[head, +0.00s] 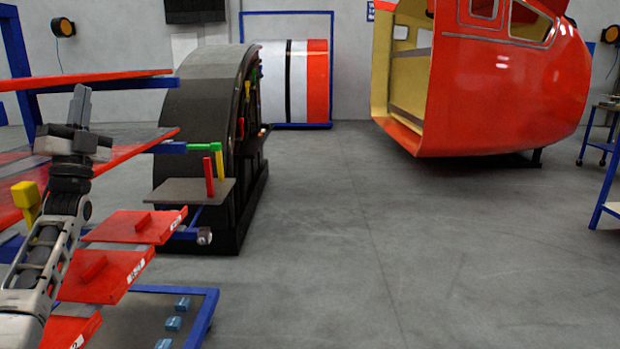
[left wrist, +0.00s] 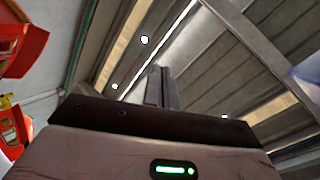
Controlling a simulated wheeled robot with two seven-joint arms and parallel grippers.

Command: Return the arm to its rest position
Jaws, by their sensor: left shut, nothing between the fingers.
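My left arm comes in from the lower left of the head view, and its gripper (head: 82,104) points upward beside the red shelves. The fingers are shut together with nothing between them. In the left wrist view the shut fingers (left wrist: 162,88) point up toward the ceiling, with the gripper body below them. My right gripper is not in view.
A rack with red panels (head: 115,270) on a blue frame stands close to my left arm. A dark curved fixture (head: 205,120) stands behind it. A large red nosecone (head: 500,95) is at the back right. The grey floor (head: 370,240) in the middle is clear.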

